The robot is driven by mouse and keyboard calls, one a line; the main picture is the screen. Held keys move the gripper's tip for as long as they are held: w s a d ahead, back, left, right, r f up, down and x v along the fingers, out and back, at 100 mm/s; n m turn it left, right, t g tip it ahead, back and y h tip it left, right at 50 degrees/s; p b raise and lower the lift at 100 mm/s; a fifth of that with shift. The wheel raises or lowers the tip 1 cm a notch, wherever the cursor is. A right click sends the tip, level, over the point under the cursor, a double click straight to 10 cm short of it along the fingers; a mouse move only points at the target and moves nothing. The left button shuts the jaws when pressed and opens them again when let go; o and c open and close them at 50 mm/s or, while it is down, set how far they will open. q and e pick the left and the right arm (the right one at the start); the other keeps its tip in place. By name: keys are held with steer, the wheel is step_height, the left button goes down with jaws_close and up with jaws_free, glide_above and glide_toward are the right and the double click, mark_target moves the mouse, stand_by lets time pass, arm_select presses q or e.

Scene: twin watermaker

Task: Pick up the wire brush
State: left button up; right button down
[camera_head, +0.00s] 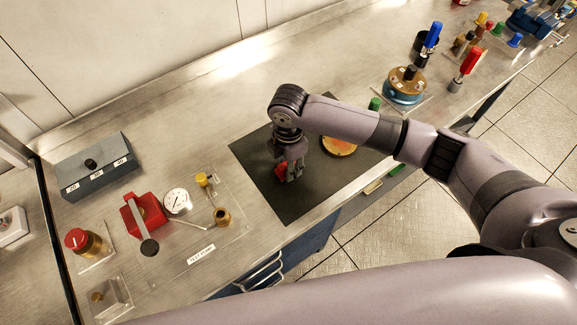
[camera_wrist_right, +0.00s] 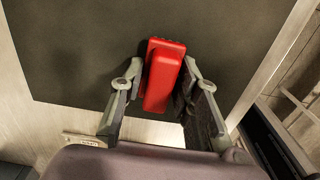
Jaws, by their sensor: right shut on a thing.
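The wire brush (camera_wrist_right: 165,78) shows in the right wrist view as a red block between the two fingers of my right gripper (camera_wrist_right: 164,85). In the head view a little of the red brush (camera_head: 280,170) shows beside the fingers of my right gripper (camera_head: 291,173). The gripper is shut on it and points down over the dark mat (camera_head: 252,152). I cannot tell whether the brush is clear of the mat. Its bristles are not clearly seen. My left gripper is not in view.
An orange-brown disc (camera_head: 338,147) lies on the mat, right of the gripper. A test pump with a gauge (camera_head: 177,201) and a red block (camera_head: 144,212) stands to the left. A grey box (camera_head: 96,165) is at far left. A blue and brass part (camera_head: 404,86) stands right.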

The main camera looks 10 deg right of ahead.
steer(key=shift+r, duration=0.15)
step_height(320, 180, up, 20)
steer(key=b, duration=0.3)
stand_by(0.4)
steer(key=c, duration=1.8)
jaws_free()
steer(key=c, duration=0.4)
steer(key=shift+c, duration=0.2)
